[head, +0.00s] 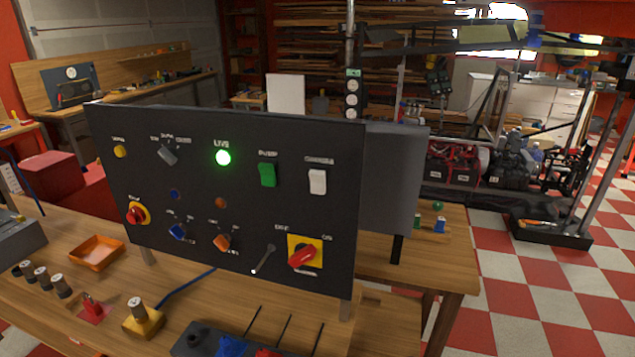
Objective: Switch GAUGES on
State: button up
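A black control panel (130,165) stands upright on a wooden workbench (205,300). A white rocker switch (318,181) is at its upper right. The blurred label above it may read GAUGES, and I cannot tell which way the rocker is set. To its left are a green rocker (267,174) and a lit green lamp (223,157) labelled LIVE. Below it is a red rotary handle (302,257) on a yellow plate, with a small metal toggle lever (264,258) beside it. My gripper is not in view.
A grey box (405,180) stands behind the panel's right edge. An orange tray (97,252), a yellow block (144,320) and a dark holder with upright rods (200,340) lie in front and to the left. The space directly before the white rocker looks clear.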

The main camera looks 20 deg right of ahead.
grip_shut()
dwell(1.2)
